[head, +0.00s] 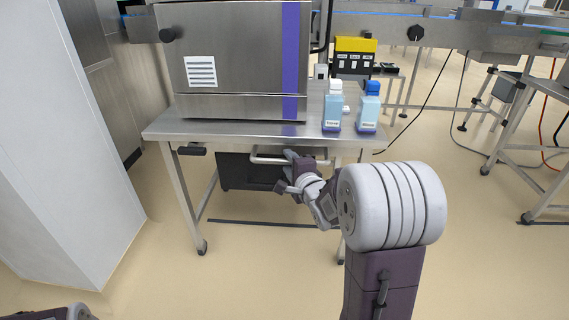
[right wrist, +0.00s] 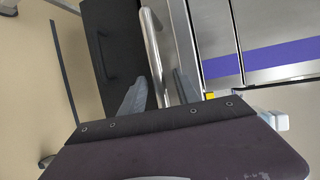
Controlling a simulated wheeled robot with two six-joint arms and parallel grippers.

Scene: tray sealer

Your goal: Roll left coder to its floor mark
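The coder is a steel cabinet (head: 240,60) with a purple stripe, on a steel wheeled table (head: 225,129). A pale bar handle (head: 270,161) runs below the table's front edge; it also shows in the right wrist view (right wrist: 152,45). My right gripper (head: 288,172) is at this handle. In the right wrist view its two fingers (right wrist: 160,88) stand apart with the bar between them, and gaps show on both sides. A dark floor line (head: 262,224) lies under the table front; I cannot tell if it is the floor mark. My left gripper is out of view; part of my left arm shows bottom left.
A tall pale panel (head: 65,130) stands close on the left. A conveyor (head: 470,33) runs behind. Another steel frame (head: 540,150) and cables are at right. The floor between is clear.

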